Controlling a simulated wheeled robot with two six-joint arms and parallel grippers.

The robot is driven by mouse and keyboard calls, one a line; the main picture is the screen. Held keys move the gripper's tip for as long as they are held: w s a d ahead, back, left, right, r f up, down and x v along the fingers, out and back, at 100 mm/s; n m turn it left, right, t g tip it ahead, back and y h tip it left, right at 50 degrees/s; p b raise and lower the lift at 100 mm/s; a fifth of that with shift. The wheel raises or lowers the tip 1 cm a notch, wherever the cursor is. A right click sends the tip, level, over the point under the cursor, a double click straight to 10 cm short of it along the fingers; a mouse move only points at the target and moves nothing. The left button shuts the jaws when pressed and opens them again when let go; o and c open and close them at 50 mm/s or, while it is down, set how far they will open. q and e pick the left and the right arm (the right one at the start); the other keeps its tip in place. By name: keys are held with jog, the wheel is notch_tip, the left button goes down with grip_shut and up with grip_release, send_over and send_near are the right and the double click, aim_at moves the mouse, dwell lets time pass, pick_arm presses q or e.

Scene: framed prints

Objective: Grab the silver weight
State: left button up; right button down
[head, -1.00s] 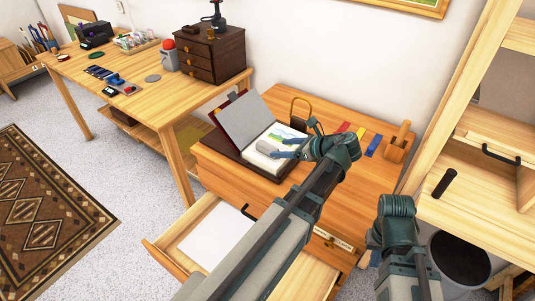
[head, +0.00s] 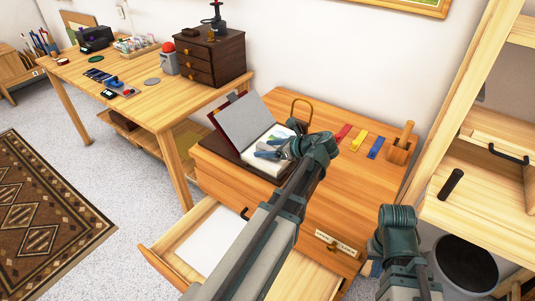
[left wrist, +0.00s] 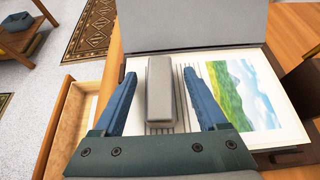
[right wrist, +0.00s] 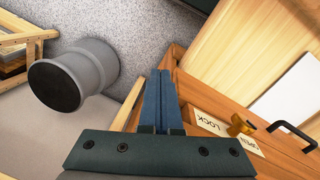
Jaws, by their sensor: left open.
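The gripper is open, with a gap on both sides of the weight. In the head view my left gripper (head: 266,149) is over the box and largely hides the weight. My right gripper (right wrist: 160,76) points down in front of the cabinet, with its fingers together and nothing visible between them.
Coloured strips (head: 359,141) and a wooden holder (head: 400,150) lie right on the cabinet. An open drawer (head: 165,256) juts out below.

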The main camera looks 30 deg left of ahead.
aim_at(268, 147)
pick_arm(q)
grip_shut()
dwell(0.3)
jog(key=shift+r, duration=0.2)
jog(key=shift+r+p, duration=0.6)
jog(key=shift+p, duration=0.15)
notch_tip(268, 147, up, 3)
jog(key=p, duration=0.3)
jog(key=shift+s+a+f+b, duration=0.2)
jog(key=shift+s+a, duration=0.1)
jog(key=shift+s, duration=0.25)
jog(key=shift+s+a+f+b, duration=0.15)
jog(key=shift+s+a, duration=0.1)
jog(key=shift+s, duration=0.3)
jog(key=s+a+r+p, duration=0.1)
jog(key=s+a, duration=0.6)
jog(key=s, duration=0.4)
jog(key=shift+a+r, duration=0.15)
jog(key=shift+a, duration=0.15)
